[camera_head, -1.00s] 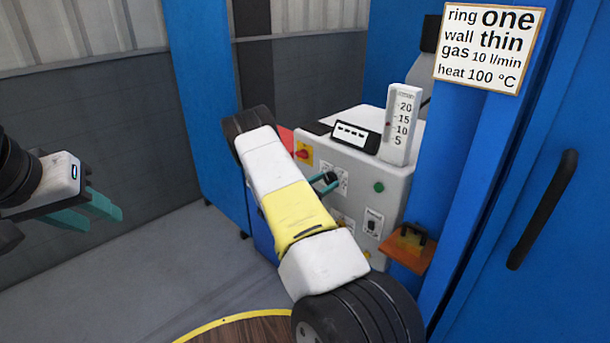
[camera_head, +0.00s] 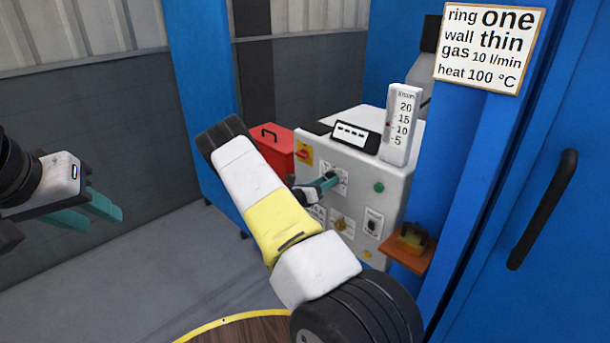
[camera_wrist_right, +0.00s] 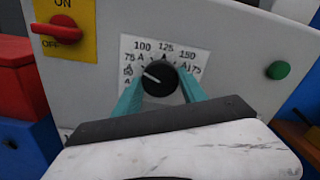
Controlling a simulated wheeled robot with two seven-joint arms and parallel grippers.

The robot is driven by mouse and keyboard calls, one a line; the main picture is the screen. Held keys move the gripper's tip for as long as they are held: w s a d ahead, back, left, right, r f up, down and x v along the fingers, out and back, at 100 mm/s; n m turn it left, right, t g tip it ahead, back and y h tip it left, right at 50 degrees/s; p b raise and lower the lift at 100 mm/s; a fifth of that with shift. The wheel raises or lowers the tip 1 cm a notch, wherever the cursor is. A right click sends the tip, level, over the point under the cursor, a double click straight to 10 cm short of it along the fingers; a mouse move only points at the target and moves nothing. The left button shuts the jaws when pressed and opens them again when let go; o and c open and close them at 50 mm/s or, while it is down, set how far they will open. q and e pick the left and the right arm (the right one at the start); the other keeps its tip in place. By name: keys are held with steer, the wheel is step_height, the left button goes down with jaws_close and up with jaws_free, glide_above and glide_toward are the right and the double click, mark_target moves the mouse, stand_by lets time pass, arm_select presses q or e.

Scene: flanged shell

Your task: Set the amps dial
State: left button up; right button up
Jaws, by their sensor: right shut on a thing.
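The amps dial (camera_wrist_right: 160,77) is a round black knob on a white scale plate, marked from about 50 A at the left through 100, 125 and 150 to 175 A at the right. Its white pointer line points left, near the lowest mark. My right gripper (camera_wrist_right: 162,88) is shut on the dial, one teal finger on each side. In the head view my right gripper (camera_head: 328,181) is at the front panel of the grey machine (camera_head: 368,165); the dial is mostly hidden there. My left gripper (camera_head: 98,207) is open and empty, well left of the machine.
A red-and-yellow on/off switch (camera_wrist_right: 65,28) is left of the dial and a green button (camera_wrist_right: 278,69) right of it. Below are an orange-brown knob (camera_head: 341,224) and a black rocker switch (camera_head: 373,224). A red box (camera_head: 274,147) stands left; a blue post is right.

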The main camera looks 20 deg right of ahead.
stand_by(0.4)
steer(key=o, duration=1.4)
steer(key=shift+c, duration=0.2)
steer(key=shift+a, duration=0.1)
steer(key=v, duration=0.7)
steer(key=shift+s+a, duration=0.15)
steer(key=shift+a, duration=0.15)
